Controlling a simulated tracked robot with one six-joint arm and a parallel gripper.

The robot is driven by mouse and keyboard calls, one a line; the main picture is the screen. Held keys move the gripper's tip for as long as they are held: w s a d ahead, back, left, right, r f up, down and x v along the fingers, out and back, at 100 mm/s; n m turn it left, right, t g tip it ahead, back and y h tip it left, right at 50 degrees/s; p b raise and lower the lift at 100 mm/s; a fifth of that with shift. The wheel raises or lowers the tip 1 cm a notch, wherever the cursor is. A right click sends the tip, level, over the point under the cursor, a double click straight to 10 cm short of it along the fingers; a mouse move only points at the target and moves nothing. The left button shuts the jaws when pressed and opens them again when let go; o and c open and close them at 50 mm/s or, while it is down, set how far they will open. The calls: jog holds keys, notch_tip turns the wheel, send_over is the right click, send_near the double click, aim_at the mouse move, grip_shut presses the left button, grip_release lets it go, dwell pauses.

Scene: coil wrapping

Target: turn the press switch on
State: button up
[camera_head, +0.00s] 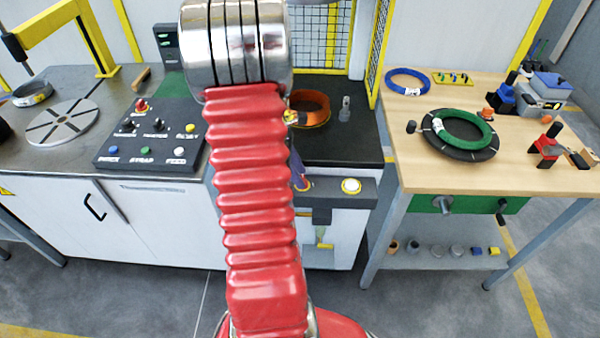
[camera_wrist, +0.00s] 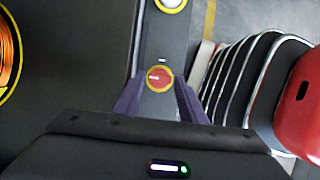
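A red round switch knob in a yellow ring (camera_wrist: 159,78) sits on the dark grey strip at the bench front in the wrist view, with a small light mark on its face. In the head view a part of this switch (camera_head: 305,186) shows beside my arm. My gripper (camera_wrist: 160,92) is open, its two purple fingers on either side of the knob. No clear contact shows. In the head view one purple finger (camera_head: 299,170) shows and the rest is hidden behind my red arm. I cannot read a label on the switch.
A white button in a yellow ring (camera_head: 351,186) is on the same strip, to the right. An orange coil (camera_head: 309,108) lies on the dark bench top behind. A black control panel (camera_head: 150,140) with several buttons is on the left. A wooden table (camera_head: 400,150) with coils stands right.

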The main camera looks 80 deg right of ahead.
jog(key=shift+s+f, duration=0.15)
jog(key=shift+f, duration=0.25)
jog(key=shift+c, duration=0.2)
jog(key=c, duration=0.8)
jog(key=shift+o, duration=0.3)
jog(key=shift+d, duration=0.3)
jog(key=shift+a, duration=0.1)
